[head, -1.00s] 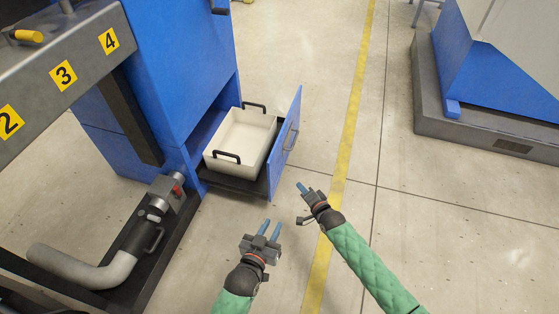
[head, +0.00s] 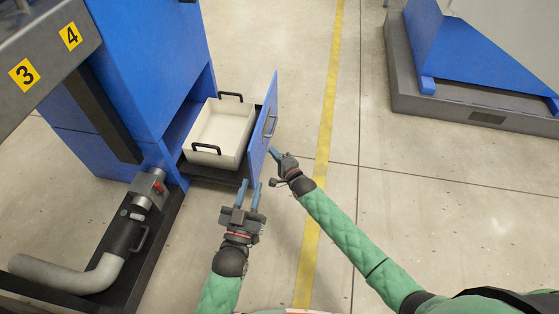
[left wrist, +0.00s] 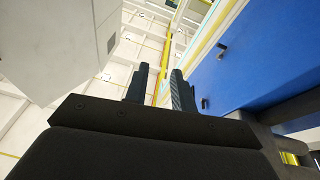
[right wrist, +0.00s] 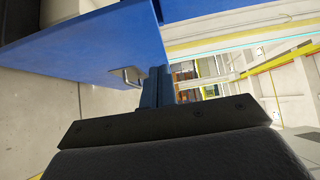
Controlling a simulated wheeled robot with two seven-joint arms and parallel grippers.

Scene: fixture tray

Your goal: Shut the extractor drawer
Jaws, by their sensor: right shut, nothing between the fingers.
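The extractor drawer stands pulled out of the blue machine, its blue front panel (head: 259,151) apart from the cabinet. A metal handle (head: 270,125) is on the panel's outer face; panel (right wrist: 90,45) and handle (right wrist: 126,77) also show in the right wrist view. A white bin (head: 219,153) with black handles sits in the drawer. My right gripper (head: 273,153) is shut and empty, its tips at the panel's outer face below the handle; I cannot tell whether they touch. My left gripper (head: 248,187) is open and empty, just in front of the drawer's near corner.
A grey hose with a metal coupling (head: 140,205) lies on the dark base left of my left gripper. Grey housing with yellow number labels (head: 25,74) is at upper left. Another blue and grey machine (head: 490,60) stands at upper right. The floor right of the drawer is clear.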

